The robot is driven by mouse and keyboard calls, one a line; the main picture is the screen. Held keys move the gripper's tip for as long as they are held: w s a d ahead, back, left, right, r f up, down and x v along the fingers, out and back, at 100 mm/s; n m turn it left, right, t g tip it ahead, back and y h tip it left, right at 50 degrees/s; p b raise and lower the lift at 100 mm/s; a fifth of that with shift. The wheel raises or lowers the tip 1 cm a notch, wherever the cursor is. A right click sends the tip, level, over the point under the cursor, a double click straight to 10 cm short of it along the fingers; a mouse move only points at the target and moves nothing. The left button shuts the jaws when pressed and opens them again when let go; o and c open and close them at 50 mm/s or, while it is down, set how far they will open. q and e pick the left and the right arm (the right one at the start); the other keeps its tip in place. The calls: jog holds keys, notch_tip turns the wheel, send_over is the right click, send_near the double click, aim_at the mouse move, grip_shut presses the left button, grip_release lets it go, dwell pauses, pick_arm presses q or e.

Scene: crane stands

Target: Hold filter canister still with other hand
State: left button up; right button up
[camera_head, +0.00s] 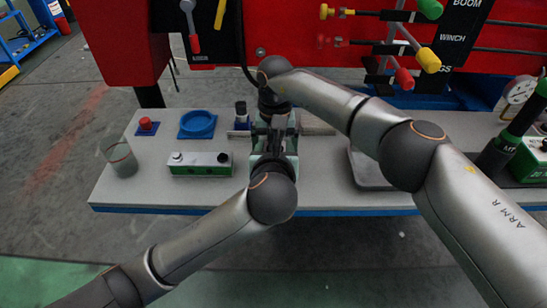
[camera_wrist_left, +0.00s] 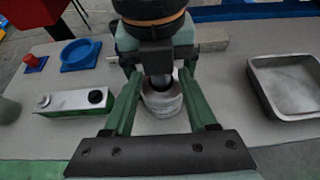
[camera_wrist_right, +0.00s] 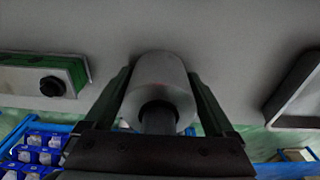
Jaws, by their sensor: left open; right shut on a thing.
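The filter canister, a pale grey cylinder, stands on the bench; it shows in the left wrist view (camera_wrist_left: 162,103) and the right wrist view (camera_wrist_right: 160,72). A dark shaft (camera_wrist_right: 158,118) rises from its top. My right gripper (camera_wrist_right: 160,88) has its fingers on both sides of the canister and is shut on it. My left gripper (camera_wrist_left: 160,85) is open, its green fingers on either side of the canister and the shaft, near the right gripper. In the head view my arms hide most of the canister.
A green and white box with knobs (camera_head: 200,164) stands left of the grippers, with a blue ring dish (camera_head: 197,124), a red button (camera_head: 146,125) and a clear cup (camera_head: 122,160). A metal tray (camera_wrist_left: 288,85) lies to the right. Coloured levers (camera_head: 428,60) overhang behind.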

pick_arm(q)
jog(key=shift+x, duration=1.05)
jog(key=shift+c, duration=0.2)
jog(key=shift+s, duration=0.1)
grip_shut()
